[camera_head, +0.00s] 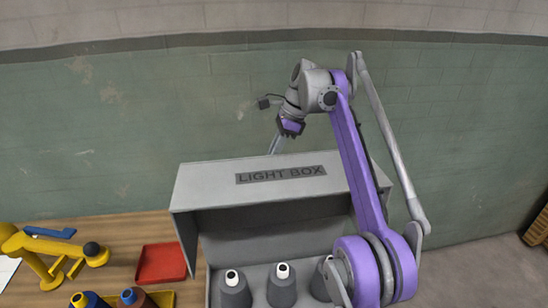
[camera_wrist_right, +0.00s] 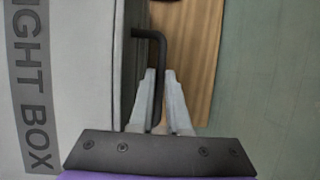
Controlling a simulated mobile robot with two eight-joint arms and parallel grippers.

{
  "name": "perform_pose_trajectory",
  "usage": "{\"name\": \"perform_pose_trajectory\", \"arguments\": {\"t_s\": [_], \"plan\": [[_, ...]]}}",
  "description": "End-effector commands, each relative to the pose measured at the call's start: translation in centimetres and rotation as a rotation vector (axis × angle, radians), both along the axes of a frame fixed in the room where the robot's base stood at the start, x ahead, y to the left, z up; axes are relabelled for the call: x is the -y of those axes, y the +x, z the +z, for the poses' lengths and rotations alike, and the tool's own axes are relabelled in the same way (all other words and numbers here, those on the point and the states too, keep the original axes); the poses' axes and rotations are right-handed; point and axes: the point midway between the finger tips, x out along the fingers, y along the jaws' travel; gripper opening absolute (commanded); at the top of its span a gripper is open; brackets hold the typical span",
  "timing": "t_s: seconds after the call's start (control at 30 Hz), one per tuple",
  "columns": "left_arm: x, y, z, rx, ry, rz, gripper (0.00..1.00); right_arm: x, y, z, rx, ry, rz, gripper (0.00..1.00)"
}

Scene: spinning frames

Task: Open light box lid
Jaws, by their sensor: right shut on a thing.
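The grey light box (camera_head: 192,236) stands on the wooden table, its front open to view. Its lid (camera_head: 215,185) carries the dark words LIGHT BOX; the lettering also shows on the lid in the right wrist view (camera_wrist_right: 75,60). Several dark grey cones with white tops (camera_head: 282,286) stand inside the box. My right gripper (camera_head: 274,146) is at the lid's far edge. In the right wrist view its fingers (camera_wrist_right: 159,74) are shut on a black bent handle (camera_wrist_right: 150,34) beside the lid. The handle is hidden in the head view. My left gripper is not in view.
Left of the box, a red tray (camera_head: 161,264), a yellow device (camera_head: 40,250) and a yellow tray with dark spools (camera_head: 131,298) occupy the wooden table (camera_head: 125,228). A green brick wall (camera_head: 100,130) stands behind. My right arm crosses over the box's right side.

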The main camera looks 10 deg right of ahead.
Motion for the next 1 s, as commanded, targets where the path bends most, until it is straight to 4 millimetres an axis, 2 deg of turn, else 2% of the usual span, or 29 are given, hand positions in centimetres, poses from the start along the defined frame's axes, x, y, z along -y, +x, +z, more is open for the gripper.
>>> {"name": "perform_pose_trajectory", "arguments": {"t_s": [0.2,0.7,0.73,0.87,1.0], "plan": [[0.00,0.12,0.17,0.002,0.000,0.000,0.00,0.02,0.94,-0.16,0.003,0.000,-0.001,0.00],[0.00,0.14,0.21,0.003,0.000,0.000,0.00,0.03,1.10,-0.12,0.003,0.001,-0.001,0.00],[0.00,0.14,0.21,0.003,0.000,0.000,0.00,0.03,1.09,-0.12,0.003,0.001,-0.001,0.20],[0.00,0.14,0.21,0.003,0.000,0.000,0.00,0.02,1.07,-0.11,0.002,0.001,-0.001,0.43],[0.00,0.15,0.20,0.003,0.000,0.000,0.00,0.02,1.05,-0.12,0.001,0.001,0.000,0.45]]}}
